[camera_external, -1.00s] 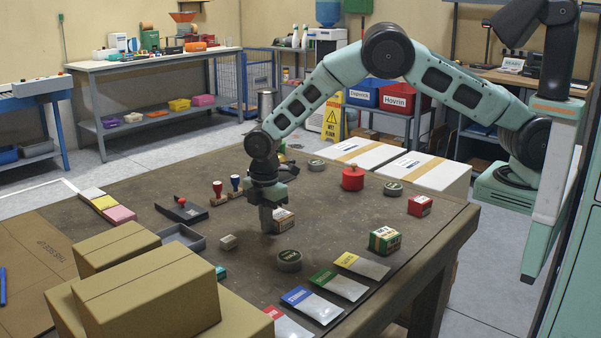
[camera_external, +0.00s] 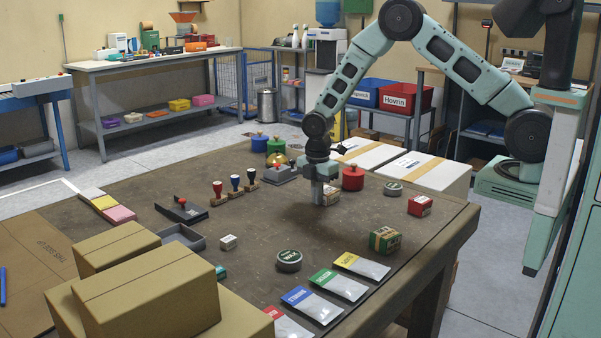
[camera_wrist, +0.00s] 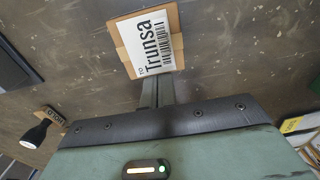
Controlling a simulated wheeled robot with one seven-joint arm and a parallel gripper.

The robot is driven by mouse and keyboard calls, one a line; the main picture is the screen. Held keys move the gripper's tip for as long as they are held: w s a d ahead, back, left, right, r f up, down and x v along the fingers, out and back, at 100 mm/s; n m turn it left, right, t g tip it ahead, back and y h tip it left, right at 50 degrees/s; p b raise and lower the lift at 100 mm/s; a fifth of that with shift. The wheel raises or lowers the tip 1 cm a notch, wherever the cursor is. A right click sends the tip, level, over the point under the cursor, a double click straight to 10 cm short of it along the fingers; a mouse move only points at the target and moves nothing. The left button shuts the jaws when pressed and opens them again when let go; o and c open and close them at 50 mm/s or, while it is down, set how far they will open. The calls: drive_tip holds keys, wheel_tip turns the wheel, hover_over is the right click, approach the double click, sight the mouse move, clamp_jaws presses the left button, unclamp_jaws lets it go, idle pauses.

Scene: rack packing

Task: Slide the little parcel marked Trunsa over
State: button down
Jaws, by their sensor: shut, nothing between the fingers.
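The little Trunsa parcel (camera_external: 332,195) is a small brown box on the workbench, partly hidden by my gripper (camera_external: 319,200). In the wrist view its white label (camera_wrist: 148,45) reads "Trunsa" above a barcode. My gripper is shut and empty, pointing down with its tips low by the bench top. In the wrist view the shut fingers (camera_wrist: 156,92) are right against or just beside the parcel's near edge; I cannot tell if they touch.
A red weight (camera_external: 353,178) stands just behind the parcel, with white-topped cartons (camera_external: 418,170) beyond. A grey tin (camera_external: 393,189) and a red box (camera_external: 420,206) are to the right. A green-and-brown box (camera_external: 384,240) sits nearer. Bare bench top lies left and in front.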

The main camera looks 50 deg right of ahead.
sight(308, 211)
drive_tip(key=shift+d, duration=0.25)
drive_tip(key=a, duration=0.4)
drive_tip(key=shift+a, duration=0.3)
wheel_tip(308, 211, up, 10)
drive_tip(key=s+a+r+m, duration=0.2)
drive_tip(key=s+r, duration=0.2)
drive_tip(key=s, duration=0.3)
drive_tip(key=s+a+r+m, duration=0.2)
drive_tip(key=s+r, duration=0.2)
drive_tip(key=s, duration=0.4)
drive_tip(key=s+d+r+m, duration=0.1)
drive_tip(key=s+d+m, duration=0.1)
drive_tip(key=s, duration=0.7)
drive_tip(key=s+d+r+m, duration=0.1)
drive_tip(key=s+m, duration=0.3)
drive_tip(key=s, duration=0.5)
drive_tip(key=shift+d+r+y, duration=0.25)
drive_tip(key=shift+d+y, duration=0.05)
drive_tip(key=shift+d, duration=0.1)
idle(2.9)
